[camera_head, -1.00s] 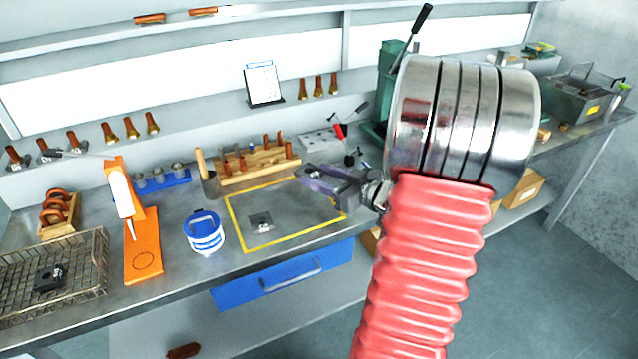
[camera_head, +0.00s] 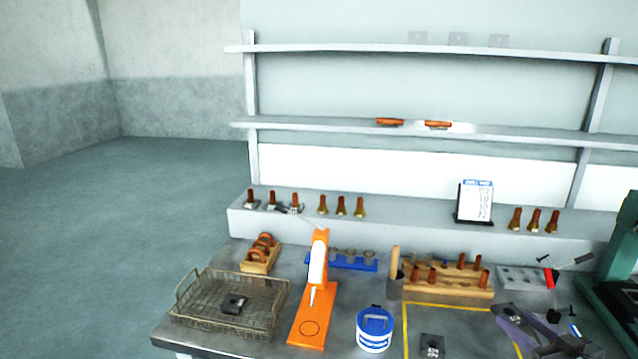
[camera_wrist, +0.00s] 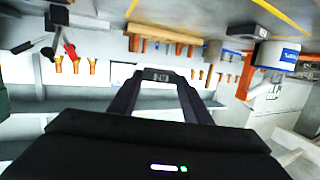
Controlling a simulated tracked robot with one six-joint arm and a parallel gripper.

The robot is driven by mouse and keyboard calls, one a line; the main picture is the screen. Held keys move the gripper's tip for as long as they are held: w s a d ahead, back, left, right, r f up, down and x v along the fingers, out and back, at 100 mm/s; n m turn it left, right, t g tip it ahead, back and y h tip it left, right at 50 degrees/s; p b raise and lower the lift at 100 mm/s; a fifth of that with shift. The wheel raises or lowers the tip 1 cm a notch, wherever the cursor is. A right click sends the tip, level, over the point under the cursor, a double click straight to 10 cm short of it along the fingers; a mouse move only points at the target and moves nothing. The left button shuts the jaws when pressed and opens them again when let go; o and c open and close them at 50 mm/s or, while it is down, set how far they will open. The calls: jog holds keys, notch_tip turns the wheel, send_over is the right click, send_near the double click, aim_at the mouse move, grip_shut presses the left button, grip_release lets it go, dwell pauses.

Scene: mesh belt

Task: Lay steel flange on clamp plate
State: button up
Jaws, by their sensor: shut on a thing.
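My gripper (camera_head: 517,332) is at the lower right of the head view, above the bench by the yellow-outlined area. In the wrist view its dark fingers (camera_wrist: 160,76) are shut on a small dark piece with pale marks; I cannot tell whether it is the steel flange. A small dark square piece (camera_head: 432,346) lies inside the yellow outline, apart from the gripper; it also shows in the wrist view (camera_wrist: 240,31). A similar dark piece (camera_head: 234,304) lies in the wire basket (camera_head: 190,318). Which of these is the clamp plate, I cannot tell.
An orange stand (camera_head: 316,298), a blue-and-white tub (camera_head: 375,331) and a wooden rack of copper-coloured pegs (camera_head: 440,288) stand on the bench. A green machine (camera_head: 622,260) is at the right. Bare bench shows inside the yellow outline (camera_head: 405,325).

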aim_at(504, 306)
jog(key=w+d+m+h, duration=0.1)
jog(key=d+m+h, duration=0.2)
jog(key=d+h, duration=0.15)
jog(key=shift+m+g+h, duration=0.4)
jog(key=shift+m+h, duration=0.4)
jog(key=shift+h, duration=0.15)
jog(key=w+a, duration=0.4)
jog(key=a, duration=0.1)
jog(key=shift+w+r, duration=0.35)
jog(key=shift+r, duration=0.05)
jog(key=w+a+n+y, duration=0.1)
jog(key=w+a, duration=0.1)
jog(key=a, duration=0.9)
jog(key=w+a+n+y, duration=0.1)
jog(key=w+a+y, duration=0.1)
jog(key=a, duration=0.8)
jog(key=w+a+n+y, duration=0.1)
jog(key=w+a+y, duration=0.1)
jog(key=a, duration=0.9)
jog(key=shift+w+a+r+n+t, duration=0.15)
jog(key=shift+w+a+n+t, duration=0.2)
jog(key=shift+w, duration=0.35)
jog(key=shift+d, duration=0.1)
